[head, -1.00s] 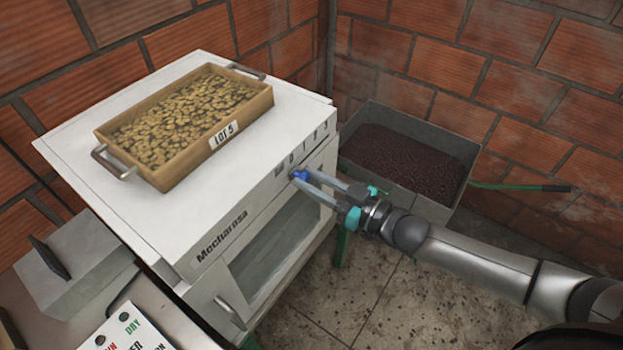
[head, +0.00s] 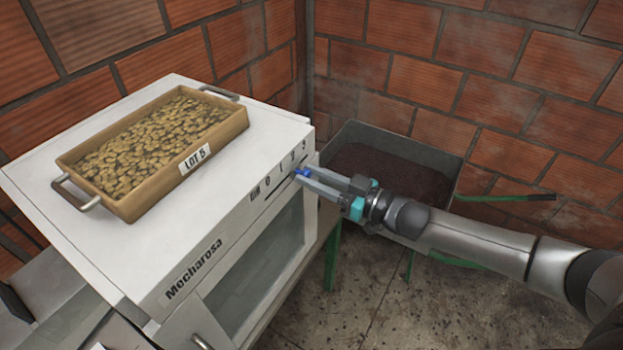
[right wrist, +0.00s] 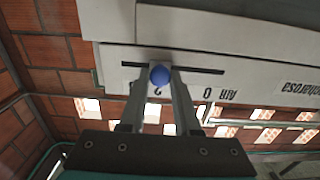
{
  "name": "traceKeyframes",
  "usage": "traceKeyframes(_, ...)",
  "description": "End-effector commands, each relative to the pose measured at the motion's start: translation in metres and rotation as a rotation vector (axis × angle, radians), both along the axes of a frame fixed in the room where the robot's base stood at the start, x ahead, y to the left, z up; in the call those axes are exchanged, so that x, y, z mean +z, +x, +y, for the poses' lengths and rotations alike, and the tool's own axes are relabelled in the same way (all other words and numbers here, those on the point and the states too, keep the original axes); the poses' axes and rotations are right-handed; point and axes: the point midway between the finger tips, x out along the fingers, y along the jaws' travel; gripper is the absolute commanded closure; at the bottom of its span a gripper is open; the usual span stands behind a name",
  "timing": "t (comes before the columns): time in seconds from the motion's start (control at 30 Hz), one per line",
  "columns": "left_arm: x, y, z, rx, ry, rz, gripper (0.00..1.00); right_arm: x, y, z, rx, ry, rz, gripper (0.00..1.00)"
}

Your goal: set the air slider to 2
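The air slider is a round blue knob (head: 303,172) in a dark slot on the front of the white Mecharosa machine (head: 190,235). The scale above the slot reads AIR, 0, 1, 2, 3. In the right wrist view the blue knob (right wrist: 159,75) sits in line with the partly covered 2 (right wrist: 158,90). The fingers hide the marks on either side. My right gripper (head: 306,176) has one finger on each side of the knob, close against it. The same fingers show in the wrist view (right wrist: 161,80). My left gripper is not in view.
A grey bin (head: 440,172) of dark red beans with a green handle (head: 505,197) stands behind my right arm. Brick walls close off the back. Tiled floor (head: 400,315) is open at the front.

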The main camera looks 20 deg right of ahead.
Motion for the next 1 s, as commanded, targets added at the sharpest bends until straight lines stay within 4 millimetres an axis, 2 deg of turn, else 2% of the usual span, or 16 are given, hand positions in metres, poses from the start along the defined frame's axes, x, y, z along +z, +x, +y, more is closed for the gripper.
traceKeyframes(0.03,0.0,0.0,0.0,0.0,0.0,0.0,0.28,0.0,0.0,0.0,0.0,0.001,0.001,0.65)
traceKeyframes(0.27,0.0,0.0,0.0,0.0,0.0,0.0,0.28,0.0,0.0,0.0,0.0,0.001,0.001,0.4)
traceKeyframes(0.73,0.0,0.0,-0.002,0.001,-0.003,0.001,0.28,-0.001,-0.003,-0.003,-0.001,0.0,0.001,0.4)
traceKeyframes(1.0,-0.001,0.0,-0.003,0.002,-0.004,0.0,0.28,-0.002,-0.03,-0.023,-0.001,-0.001,0.006,0.4)
